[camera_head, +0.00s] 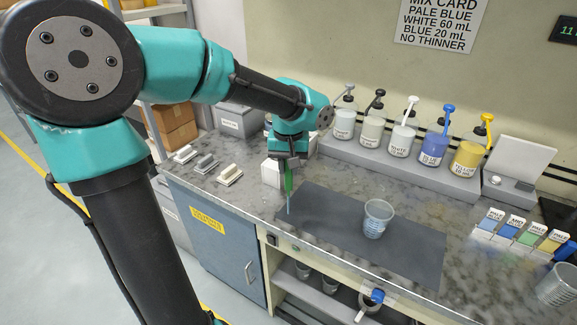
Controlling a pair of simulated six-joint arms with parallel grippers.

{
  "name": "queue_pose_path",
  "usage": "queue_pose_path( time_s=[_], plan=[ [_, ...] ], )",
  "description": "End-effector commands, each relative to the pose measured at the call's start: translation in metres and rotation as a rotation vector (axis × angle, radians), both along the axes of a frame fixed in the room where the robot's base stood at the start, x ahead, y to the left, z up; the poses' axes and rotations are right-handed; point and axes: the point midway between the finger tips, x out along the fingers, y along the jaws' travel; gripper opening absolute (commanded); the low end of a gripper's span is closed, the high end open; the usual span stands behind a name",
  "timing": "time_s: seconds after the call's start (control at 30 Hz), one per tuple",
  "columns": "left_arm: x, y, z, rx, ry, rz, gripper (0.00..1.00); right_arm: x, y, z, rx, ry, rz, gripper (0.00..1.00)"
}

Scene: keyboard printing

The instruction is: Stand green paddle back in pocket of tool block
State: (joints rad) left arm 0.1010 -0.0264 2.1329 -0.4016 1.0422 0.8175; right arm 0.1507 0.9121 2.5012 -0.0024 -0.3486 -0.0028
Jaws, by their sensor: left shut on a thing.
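My left gripper (288,163) points down over the counter and is shut on the green paddle (288,184). The paddle hangs nearly upright, with its thin lower end near the left edge of the dark mat. A white block (270,174), which looks like the tool block, stands just behind and left of the paddle, partly hidden by my gripper. I cannot make out its pocket. The paddle appears in front of the block, not in it. My right gripper is not in view.
A clear graduated cup (377,218) stands on the dark mat (415,250). Several pump bottles (403,132) line the back shelf. Small blocks (230,174) lie at left. Colour cards (525,234) and another cup (556,286) are at right. The mat's left part is clear.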

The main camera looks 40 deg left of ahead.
Motion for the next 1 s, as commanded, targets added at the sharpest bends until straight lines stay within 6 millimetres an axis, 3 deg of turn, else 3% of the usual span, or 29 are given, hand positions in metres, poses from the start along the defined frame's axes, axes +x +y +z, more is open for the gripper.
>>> queue_pose_path(
  time_s=[0.43,0.7,1.0],
  plan=[
    [0.053,0.049,0.031,0.007,-0.002,0.314,0.00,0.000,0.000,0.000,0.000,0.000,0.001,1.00],
    [0.096,0.100,0.058,0.008,-0.003,0.633,0.00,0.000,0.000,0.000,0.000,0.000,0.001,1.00],
    [0.128,0.155,0.083,0.005,-0.004,0.971,0.00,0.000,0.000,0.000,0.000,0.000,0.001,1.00]
  ],
)
